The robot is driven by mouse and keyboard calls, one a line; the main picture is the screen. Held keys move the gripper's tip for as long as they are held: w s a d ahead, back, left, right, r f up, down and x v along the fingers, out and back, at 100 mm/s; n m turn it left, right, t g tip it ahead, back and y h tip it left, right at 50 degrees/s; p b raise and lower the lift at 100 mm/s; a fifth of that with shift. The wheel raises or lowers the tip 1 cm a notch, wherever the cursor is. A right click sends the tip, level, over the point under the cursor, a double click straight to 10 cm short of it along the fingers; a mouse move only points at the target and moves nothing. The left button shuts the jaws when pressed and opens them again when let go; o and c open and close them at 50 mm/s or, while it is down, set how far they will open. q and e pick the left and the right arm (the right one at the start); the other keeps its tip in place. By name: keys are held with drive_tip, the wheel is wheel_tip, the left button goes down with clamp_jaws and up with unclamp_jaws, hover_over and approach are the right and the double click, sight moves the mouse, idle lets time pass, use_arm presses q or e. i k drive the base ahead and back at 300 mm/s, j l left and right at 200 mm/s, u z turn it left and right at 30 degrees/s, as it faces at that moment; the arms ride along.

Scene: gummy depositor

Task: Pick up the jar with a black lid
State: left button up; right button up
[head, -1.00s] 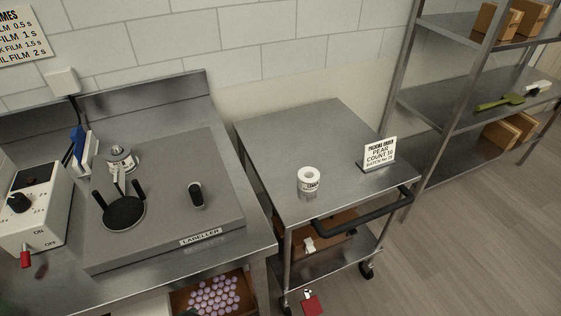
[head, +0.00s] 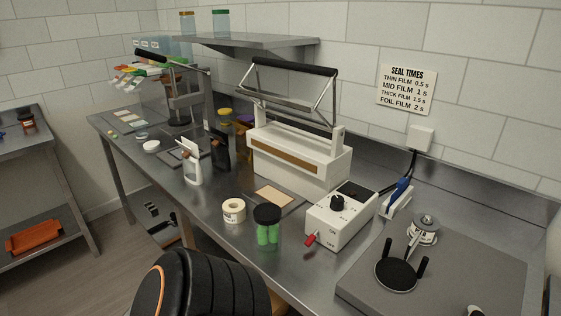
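The jar with a black lid (head: 268,236) stands upright on the steel bench in the head view. It is clear and holds green pieces. It stands near the bench's front edge, between a roll of tape and a white control box. Neither of my grippers is in view. A black ribbed part of my arm covers the bench front just below the jar.
The tape roll (head: 234,211) is left of the jar, and the control box (head: 340,214) with a red switch is to its right. A white bar sealer (head: 297,158) stands behind. A labeller (head: 445,275) is at right. A white bottle (head: 190,162) stands farther left.

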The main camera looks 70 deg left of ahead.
sight(266, 237)
drive_tip(key=u, duration=2.35)
